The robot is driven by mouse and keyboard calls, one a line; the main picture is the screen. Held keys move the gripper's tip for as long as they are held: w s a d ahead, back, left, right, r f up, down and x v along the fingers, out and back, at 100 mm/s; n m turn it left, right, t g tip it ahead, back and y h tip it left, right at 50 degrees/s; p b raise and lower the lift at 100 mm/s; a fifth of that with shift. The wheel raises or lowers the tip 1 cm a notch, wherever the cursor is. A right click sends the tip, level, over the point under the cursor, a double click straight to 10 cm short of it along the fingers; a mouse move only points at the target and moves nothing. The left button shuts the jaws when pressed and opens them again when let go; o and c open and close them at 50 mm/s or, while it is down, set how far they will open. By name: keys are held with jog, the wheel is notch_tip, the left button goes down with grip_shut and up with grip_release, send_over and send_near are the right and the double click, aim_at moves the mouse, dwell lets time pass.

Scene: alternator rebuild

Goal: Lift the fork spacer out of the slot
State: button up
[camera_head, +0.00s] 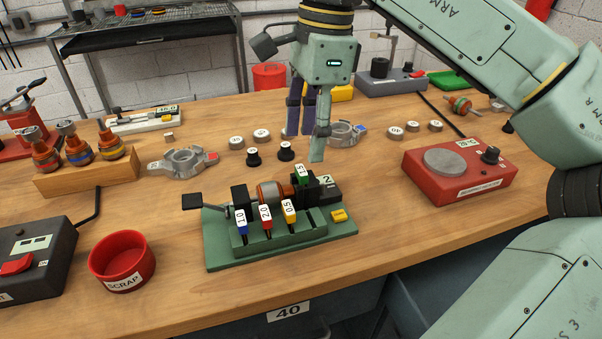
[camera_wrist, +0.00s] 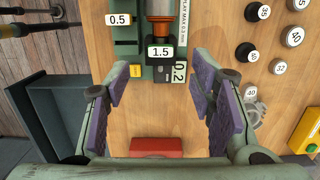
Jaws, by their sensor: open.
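The green fork spacer tagged 1.5 (camera_head: 303,175) stands upright at the right end of the copper-coloured rotor (camera_head: 272,192) on the green fixture (camera_head: 225,258). Its seat is hidden. In the wrist view its tag (camera_wrist: 160,53) lies just beyond my fingertips, near the middle. My gripper (camera_head: 306,140) is open and empty, pointing down above and slightly behind the spacer in the head view. Its purple-padded fingers (camera_wrist: 157,77) stand wide apart in the wrist view, touching nothing. Blue 1.0 (camera_head: 241,220), red 2.0 (camera_head: 266,216) and yellow 0.5 (camera_head: 290,210) spacers stand in the front rack.
A black block (camera_head: 325,190) stands right of the spacer. A red scrap bowl (camera_head: 122,262) is at front left, a red device (camera_head: 460,172) at right. Black knobs (camera_head: 286,151) and round weights lie behind the fixture. Bare wood lies between fixture and red device.

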aim_at(301, 170)
jog(key=f, duration=0.3)
jog(key=a+f+p, duration=0.1)
jog(key=f, duration=0.1)
jog(key=shift+s+f, duration=0.1)
jog(key=shift+f, duration=0.25)
jog(key=c, duration=0.9)
jog(key=shift+c, duration=0.2)
